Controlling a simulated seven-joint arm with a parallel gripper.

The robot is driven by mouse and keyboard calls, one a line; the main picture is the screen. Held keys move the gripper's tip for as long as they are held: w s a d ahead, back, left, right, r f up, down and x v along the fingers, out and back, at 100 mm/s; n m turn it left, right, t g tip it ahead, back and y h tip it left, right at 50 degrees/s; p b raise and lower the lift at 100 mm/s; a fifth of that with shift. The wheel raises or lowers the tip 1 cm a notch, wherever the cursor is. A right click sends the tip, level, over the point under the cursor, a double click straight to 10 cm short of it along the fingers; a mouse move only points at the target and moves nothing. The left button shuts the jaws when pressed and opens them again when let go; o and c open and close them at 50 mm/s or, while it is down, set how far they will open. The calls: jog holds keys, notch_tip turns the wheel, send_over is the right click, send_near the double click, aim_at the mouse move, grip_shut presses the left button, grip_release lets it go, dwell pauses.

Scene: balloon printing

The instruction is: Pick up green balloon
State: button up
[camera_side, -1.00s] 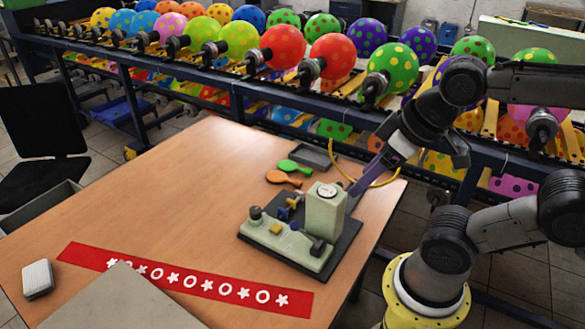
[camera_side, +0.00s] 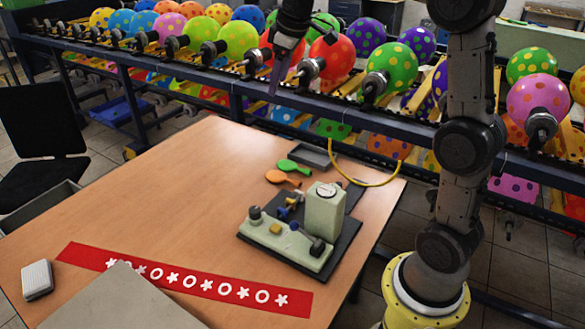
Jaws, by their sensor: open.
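A small flat green balloon (camera_side: 291,166) lies on the wooden table near its back right edge. It is in full view. A flat orange balloon (camera_side: 282,178) lies just in front of it. My gripper (camera_side: 275,88) points down, high above and behind the flat green balloon in the picture, in front of the balloon rack. It is open, with nothing seen in it, and apart from the flat balloons. Its fingers are too small to make out singly.
A shallow grey tray (camera_side: 315,155) sits behind the flat balloons, and a pale green printing machine (camera_side: 325,212) stands to their front right. The rack holds several inflated dotted balloons, one of them green (camera_side: 393,67).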

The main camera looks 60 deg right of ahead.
jog(key=w+d+f+g, duration=0.1)
jog(key=w+d+f, duration=0.4)
jog(key=d+f, duration=0.1)
jog(key=m+g, duration=0.2)
send_over(294, 167)
jog(key=s+a, duration=0.2)
notch_tip(294, 167, down, 14)
jog(key=shift+m+g+y, duration=0.4)
jog(key=shift+g+y, duration=0.1)
jog(key=shift+y, duration=0.1)
jog(key=s+d+f, duration=0.1)
jog(key=f, duration=0.8)
jog(key=s+d+f, duration=0.1)
jog(key=f, duration=0.4)
jog(key=shift+s+d+f, duration=0.15)
jog(key=shift+s+d, duration=0.15)
jog(key=shift+s+a+f, duration=0.1)
jog(key=shift+s+f, duration=0.1)
jog(key=shift+f, duration=1.15)
jog(key=shift+s+f, duration=0.15)
jog(key=shift+f, duration=1.2)
grip_shut()
